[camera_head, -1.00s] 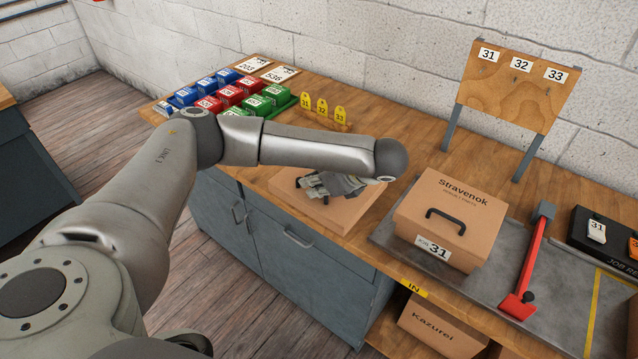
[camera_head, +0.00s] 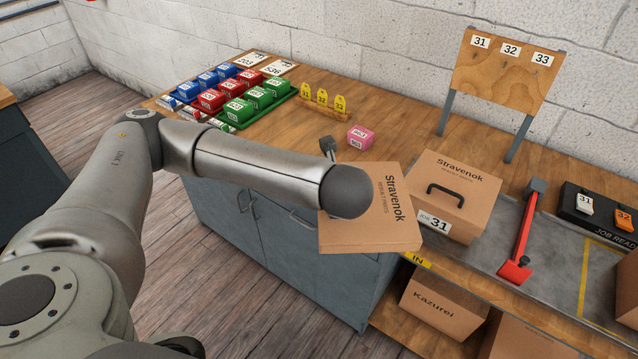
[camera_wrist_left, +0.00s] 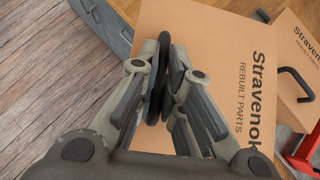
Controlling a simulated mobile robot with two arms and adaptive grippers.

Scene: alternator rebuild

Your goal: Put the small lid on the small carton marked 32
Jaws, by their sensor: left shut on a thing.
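A flat cardboard lid (camera_head: 395,225), printed Stravenok, is at the front edge of the bench, apparently raised above it. The same lid (camera_wrist_left: 215,30) fills much of the left wrist view. My left gripper (camera_wrist_left: 164,82) is shut on the lid's black handle. In the head view my arm hides this gripper. A closed Stravenok carton marked 31 (camera_head: 447,226), with a black handle on top, stands just right of the held lid. No carton marked 32 can be read. My right gripper is not in view.
A red lever (camera_head: 520,235) stands right of carton 31. A pink box (camera_head: 361,137) and a partly hidden grey-topped thing (camera_head: 327,144) are behind the lid. Colored boxes (camera_head: 240,88) and yellow tags (camera_head: 323,99) stand at the back left. A Kazurei carton (camera_head: 440,300) is below.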

